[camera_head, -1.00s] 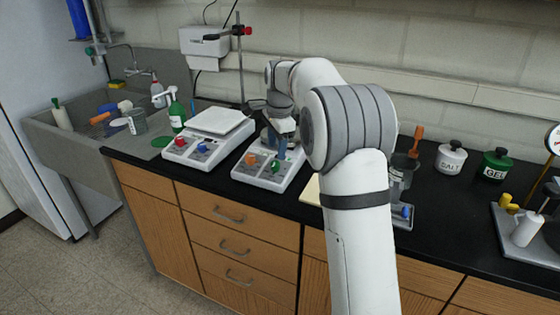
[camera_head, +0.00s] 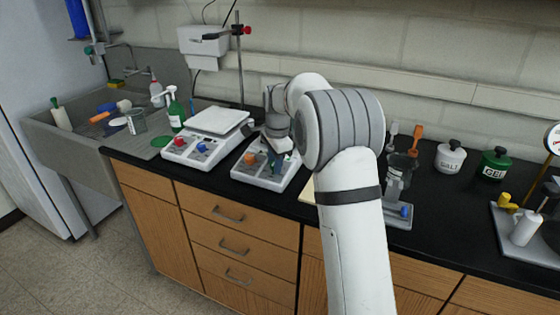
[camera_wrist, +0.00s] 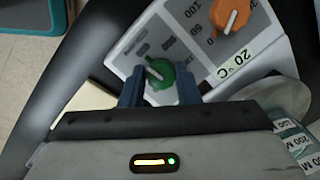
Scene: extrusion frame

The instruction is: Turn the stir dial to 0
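A two-dial instrument (camera_head: 240,171) stands on the black counter. Its green dial (camera_wrist: 160,73) has a pale pointer line tilted up and left in the wrist view. The numbers around it are too blurred to read surely. An orange dial (camera_wrist: 230,19) sits beside it, next to a "20 °C" label. I take the green one as the stir dial, but no name is legible. My gripper (camera_wrist: 161,88) is low over the panel, its blue fingers apart, one on each side of the green dial. Firm contact does not show. In the head view, my gripper (camera_head: 277,160) partly hides the dial.
A white balance (camera_head: 219,121) with red and blue knobs is close to the left. Glassware and a small device with a blue knob (camera_head: 404,211) stand right of my arm. A retort stand (camera_head: 240,60) rises behind.

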